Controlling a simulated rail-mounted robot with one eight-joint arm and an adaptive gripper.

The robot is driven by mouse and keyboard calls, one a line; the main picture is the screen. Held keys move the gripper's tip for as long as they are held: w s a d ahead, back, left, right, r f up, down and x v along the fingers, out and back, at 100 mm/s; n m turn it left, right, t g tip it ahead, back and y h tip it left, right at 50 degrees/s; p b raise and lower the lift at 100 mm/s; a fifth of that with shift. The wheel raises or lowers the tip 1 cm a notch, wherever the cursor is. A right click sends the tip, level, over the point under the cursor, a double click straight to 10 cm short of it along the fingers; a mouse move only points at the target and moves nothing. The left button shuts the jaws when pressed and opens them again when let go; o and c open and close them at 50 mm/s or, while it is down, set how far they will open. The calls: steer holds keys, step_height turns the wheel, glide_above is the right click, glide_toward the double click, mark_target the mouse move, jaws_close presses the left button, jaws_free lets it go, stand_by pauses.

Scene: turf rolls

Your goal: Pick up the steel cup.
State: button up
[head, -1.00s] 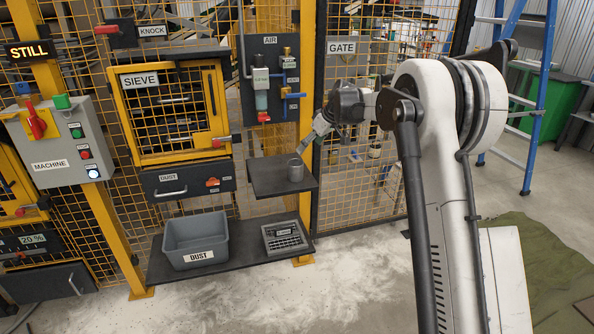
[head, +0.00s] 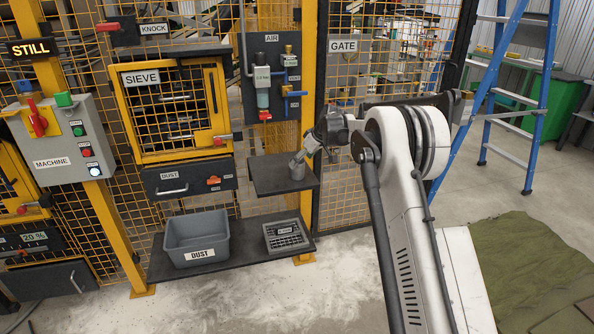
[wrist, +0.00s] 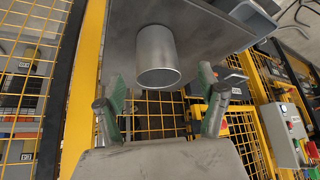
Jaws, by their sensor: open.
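The steel cup (head: 297,170) stands on the small dark shelf (head: 268,180) below the air panel in the head view. In the wrist view the cup (wrist: 157,57) is a plain grey cylinder in front of my gripper, near the middle between the fingers. My gripper (wrist: 160,108) is open, with one green-and-grey finger on each side. The fingertips look apart from the cup, with nothing held. In the head view my gripper (head: 305,152) is at the cup's upper right and overlaps its top edge, so I cannot tell the exact gap there.
A yellow post (head: 309,90) and mesh fence stand close behind the shelf. The air panel (head: 272,78) is above it. A lower shelf holds a grey dust bin (head: 196,238) and a flat grated tray (head: 286,237). A blue ladder (head: 497,90) stands at right.

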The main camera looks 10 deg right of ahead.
steer(key=x, duration=0.5)
steer(key=shift+w+d+r, duration=0.1)
steer(key=shift+w, duration=0.15)
steer(key=c, duration=1.3)
